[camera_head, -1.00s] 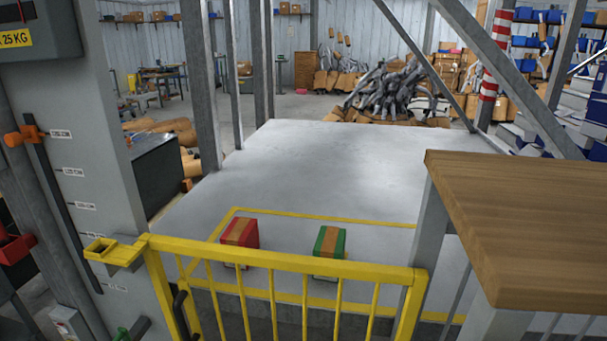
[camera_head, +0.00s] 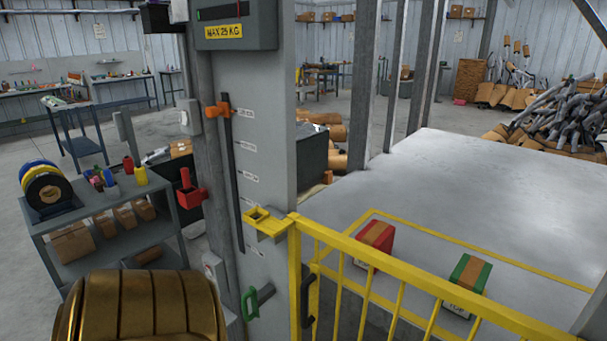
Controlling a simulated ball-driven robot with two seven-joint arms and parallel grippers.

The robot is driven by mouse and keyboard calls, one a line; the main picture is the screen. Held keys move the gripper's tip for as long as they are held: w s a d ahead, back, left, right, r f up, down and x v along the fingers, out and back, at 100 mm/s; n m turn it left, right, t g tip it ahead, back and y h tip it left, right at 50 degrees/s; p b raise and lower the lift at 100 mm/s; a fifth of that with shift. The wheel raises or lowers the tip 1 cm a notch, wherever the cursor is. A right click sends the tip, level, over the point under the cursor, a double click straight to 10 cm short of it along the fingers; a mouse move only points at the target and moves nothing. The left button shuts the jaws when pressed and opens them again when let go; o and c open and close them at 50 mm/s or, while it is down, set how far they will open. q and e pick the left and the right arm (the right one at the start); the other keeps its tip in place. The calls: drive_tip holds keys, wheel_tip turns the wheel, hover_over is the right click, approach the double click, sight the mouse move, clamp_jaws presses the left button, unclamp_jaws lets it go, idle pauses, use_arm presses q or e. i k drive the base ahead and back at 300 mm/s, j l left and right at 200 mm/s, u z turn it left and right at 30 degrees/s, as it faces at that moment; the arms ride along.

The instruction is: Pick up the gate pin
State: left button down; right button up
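No part is clearly recognisable as the gate pin. A red holder (camera_head: 190,196) with an upright red piece in it is fixed to the side of the grey post, left of the gate. A yellow bracket (camera_head: 265,223) with a square opening is on the post's front, beside the top corner of the yellow gate (camera_head: 400,269). The gate's lower part is cut off by the frame. Neither of my grippers is in view.
A grey shelf cart (camera_head: 120,223) with spools, bottles and boxes stands at the left. A green handle (camera_head: 258,301) is low on the post. Behind the gate, a red box (camera_head: 375,241) and a green box (camera_head: 468,277) sit on a pale platform (camera_head: 440,190).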

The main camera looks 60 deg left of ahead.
sight(185, 173)
drive_tip(key=u, duration=2.7)
